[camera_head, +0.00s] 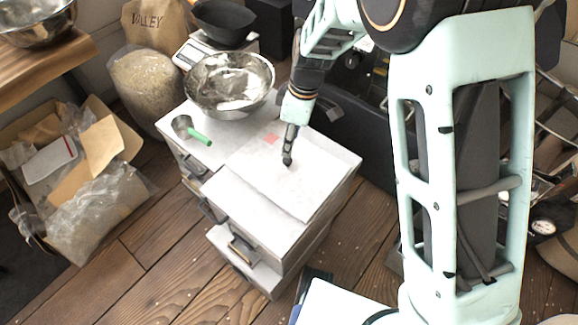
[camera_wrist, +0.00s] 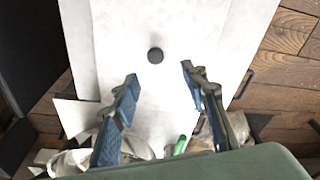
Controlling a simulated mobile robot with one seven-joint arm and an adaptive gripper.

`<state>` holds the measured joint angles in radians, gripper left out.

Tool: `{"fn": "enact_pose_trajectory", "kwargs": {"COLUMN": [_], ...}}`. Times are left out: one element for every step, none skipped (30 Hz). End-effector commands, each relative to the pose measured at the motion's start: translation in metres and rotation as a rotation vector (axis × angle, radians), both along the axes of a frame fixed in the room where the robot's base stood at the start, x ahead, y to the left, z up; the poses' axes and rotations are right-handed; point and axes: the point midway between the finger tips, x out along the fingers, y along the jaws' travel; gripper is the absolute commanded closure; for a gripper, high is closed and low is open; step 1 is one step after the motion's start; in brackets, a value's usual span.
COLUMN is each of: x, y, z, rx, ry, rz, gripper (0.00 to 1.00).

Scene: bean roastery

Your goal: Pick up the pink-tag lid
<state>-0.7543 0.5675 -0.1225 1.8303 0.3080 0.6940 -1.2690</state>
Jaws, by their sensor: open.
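The pink-tag lid (camera_head: 310,185) is a flat white square panel lying on top of the white drawer cabinet, with a small pink tag (camera_head: 271,139) near its far left edge. In the wrist view the lid (camera_wrist: 205,30) shows a small dark round knob (camera_wrist: 155,55); the pink tag is not visible there. My gripper (camera_head: 288,158) is above the lid, pointing down near its middle. In the wrist view my gripper (camera_wrist: 160,72) has its fingers apart with nothing between them, and the knob appears just beyond the fingertips. In the head view I cannot clearly separate knob from fingertips.
A metal bowl (camera_head: 229,84) and a green-handled scoop (camera_head: 190,131) rest on the cabinet behind the lid. The cabinet (camera_head: 250,212) has drawers partly out. A cardboard box (camera_head: 72,165) with bags stands left. A dark case (camera_head: 350,135) is close on the right.

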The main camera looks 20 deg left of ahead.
Motion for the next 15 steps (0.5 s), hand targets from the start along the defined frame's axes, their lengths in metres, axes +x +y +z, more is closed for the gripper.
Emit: {"fn": "enact_pose_trajectory", "kwargs": {"x": [-0.001, -0.001, -0.001, -0.001, -0.001, 0.000, 0.000, 0.000, 0.001, 0.001, 0.002, 0.003, 0.004, 0.005, 0.005], "y": [0.001, 0.002, 0.003, 0.004, 0.004, 0.004, 0.005, 0.005, 0.005, 0.005, 0.005, 0.006, 0.006, 0.006, 0.008], "z": [-0.012, -0.017, -0.024, -0.028, -0.031, -0.034, -0.037, -0.040, -0.044, -0.048, -0.053, -0.060, -0.066, -0.070, -0.075], "rx": [-0.003, -0.002, -0.002, -0.002, -0.001, -0.001, -0.001, -0.001, -0.001, -0.002, -0.002, -0.002, -0.003, -0.003, -0.002], "ry": [0.002, 0.002, 0.003, 0.002, 0.001, 0.000, 0.000, 0.000, 0.000, 0.000, 0.001, 0.001, 0.001, 0.000, 0.001], "rz": [0.000, 0.000, -0.001, -0.001, 0.000, -0.001, -0.002, -0.002, -0.003, -0.003, -0.002, -0.002, -0.003, -0.002, -0.002], "gripper": [0.60, 0.60, 0.60, 0.60, 0.60, 0.60, 0.60, 0.60, 0.60, 0.60, 0.60, 0.60, 0.60, 0.60, 0.60]}}
